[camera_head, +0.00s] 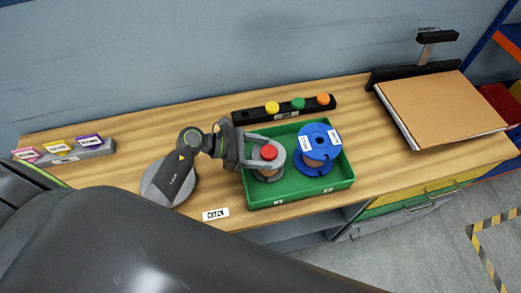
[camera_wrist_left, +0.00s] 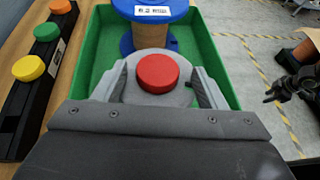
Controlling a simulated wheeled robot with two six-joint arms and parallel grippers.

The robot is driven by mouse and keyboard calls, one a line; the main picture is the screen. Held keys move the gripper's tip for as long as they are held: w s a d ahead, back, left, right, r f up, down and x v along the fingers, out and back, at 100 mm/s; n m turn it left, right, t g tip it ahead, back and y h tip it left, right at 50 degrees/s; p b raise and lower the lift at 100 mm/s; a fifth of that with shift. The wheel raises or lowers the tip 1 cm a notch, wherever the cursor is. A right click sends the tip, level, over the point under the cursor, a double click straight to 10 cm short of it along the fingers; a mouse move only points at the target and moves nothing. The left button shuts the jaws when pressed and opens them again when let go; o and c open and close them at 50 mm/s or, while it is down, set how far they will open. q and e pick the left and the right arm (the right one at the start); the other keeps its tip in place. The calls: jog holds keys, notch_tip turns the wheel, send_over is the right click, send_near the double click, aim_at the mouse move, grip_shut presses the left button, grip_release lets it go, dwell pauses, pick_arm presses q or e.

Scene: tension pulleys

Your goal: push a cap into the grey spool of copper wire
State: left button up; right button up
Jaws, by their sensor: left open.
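The grey spool of copper wire (camera_head: 264,176) stands upright in the left half of the green tray (camera_head: 300,198). A red cap (camera_head: 269,153) sits at the centre of its top flange; it also shows in the left wrist view (camera_wrist_left: 157,73). How deep the cap sits is unclear. My left gripper (camera_head: 272,152) is open, its fingers on either side of the cap, over the grey flange (camera_wrist_left: 150,98). Contact with the spool cannot be told. A dark gripper, apparently my right one (camera_wrist_left: 287,88), shows small at the right of the left wrist view.
A blue spool (camera_head: 318,140) stands in the tray's right half. Yellow (camera_head: 272,107), green (camera_head: 298,103) and orange (camera_head: 323,99) caps sit on a black holder (camera_head: 285,113) behind the tray. A grey label rack (camera_head: 70,153) and a cardboard-coloured board (camera_head: 440,105) stand farther out.

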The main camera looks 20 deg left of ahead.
pick_arm(q)
jog(key=shift+a, duration=0.15)
jog(key=shift+a, duration=0.25)
jog(key=b+v, duration=0.4)
jog(key=v, duration=1.2)
jog(key=shift+s+a+r, duration=0.2)
jog(key=shift+s, duration=0.05)
